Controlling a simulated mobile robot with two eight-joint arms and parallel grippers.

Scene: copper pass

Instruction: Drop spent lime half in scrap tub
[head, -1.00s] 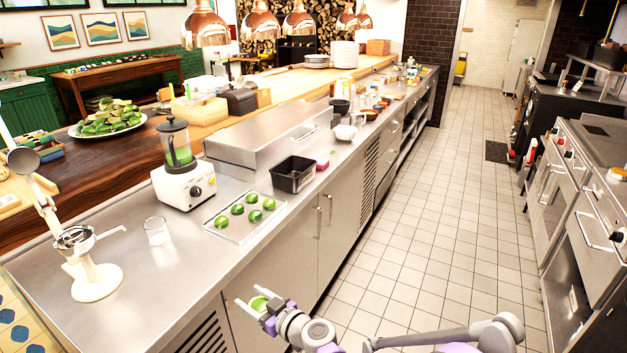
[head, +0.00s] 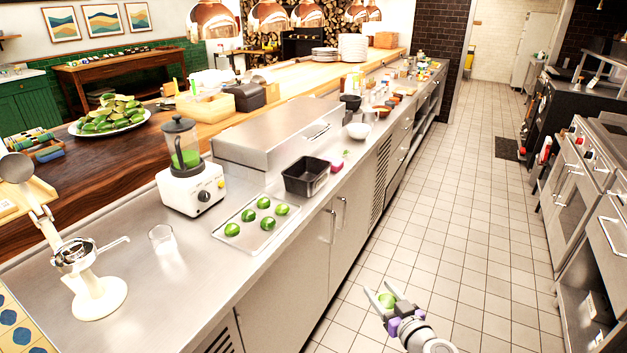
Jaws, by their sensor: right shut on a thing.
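A black open tub (head: 305,178), which looks like the scrap tub, stands on the steel counter beyond the tray of limes. I cannot see what is inside it. My left gripper is not in view.
A metal tray (head: 227,240) with several green lime halves lies in front of the tub. A blender (head: 190,180), a clear glass (head: 163,240) and a white citrus press (head: 95,295) stand to the left. A pink sponge (head: 336,163) lies beside the tub. The floor aisle (head: 450,200) is clear.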

